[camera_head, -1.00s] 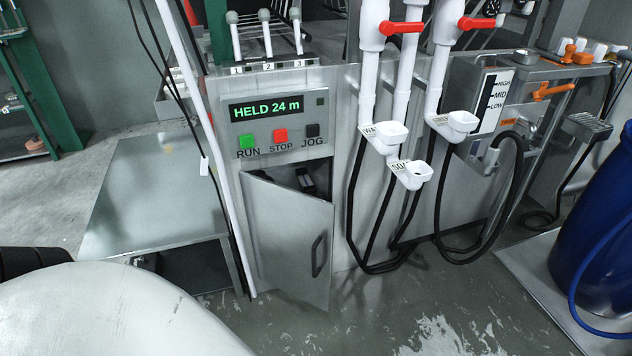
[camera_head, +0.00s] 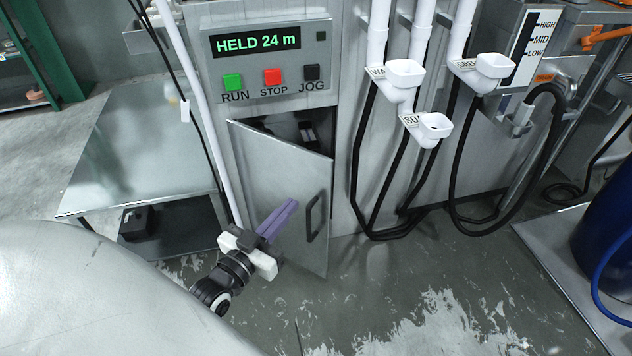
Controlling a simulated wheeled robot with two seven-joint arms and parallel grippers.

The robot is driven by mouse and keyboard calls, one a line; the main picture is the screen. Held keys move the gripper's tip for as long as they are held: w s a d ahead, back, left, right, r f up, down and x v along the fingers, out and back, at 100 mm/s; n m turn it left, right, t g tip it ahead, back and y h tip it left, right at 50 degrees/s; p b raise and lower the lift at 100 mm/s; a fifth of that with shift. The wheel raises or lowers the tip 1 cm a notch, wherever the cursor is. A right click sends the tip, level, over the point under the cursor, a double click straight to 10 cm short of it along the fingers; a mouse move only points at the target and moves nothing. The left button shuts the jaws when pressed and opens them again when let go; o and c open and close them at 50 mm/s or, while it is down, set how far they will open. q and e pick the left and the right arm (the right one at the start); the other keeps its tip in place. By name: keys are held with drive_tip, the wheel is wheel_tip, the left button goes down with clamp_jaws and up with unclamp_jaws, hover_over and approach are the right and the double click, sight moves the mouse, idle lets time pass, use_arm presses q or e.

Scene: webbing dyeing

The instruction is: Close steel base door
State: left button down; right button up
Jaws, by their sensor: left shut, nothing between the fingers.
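The steel base door (camera_head: 284,180) hangs partly open below the control panel. It is hinged on its left side, and its free right edge stands out from the cabinet. A dark gap with dim items inside shows above its top edge. A black bar handle (camera_head: 315,217) sits near its right edge. My left gripper (camera_head: 287,208) comes in from the lower left, with purple fingers closed together and nothing between them. The fingertips overlap the lower part of the door in the picture, left of the handle. I cannot tell whether they touch it. My right gripper is not in view.
The panel (camera_head: 268,62) with RUN, STOP and JOG buttons is above the door. White funnels (camera_head: 399,77) and black hoses hang to the right. A low steel table (camera_head: 145,140) stands to the left. A blue drum (camera_head: 608,245) is at far right. The floor in front is clear.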

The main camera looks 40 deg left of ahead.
use_arm(q)
drive_tip(key=b, duration=0.2)
approach(324, 168)
drive_tip(key=w, duration=0.5)
drive_tip(key=shift+w+a+f, duration=0.15)
drive_tip(key=shift+w+a, duration=0.05)
drive_tip(key=shift+w, duration=0.55)
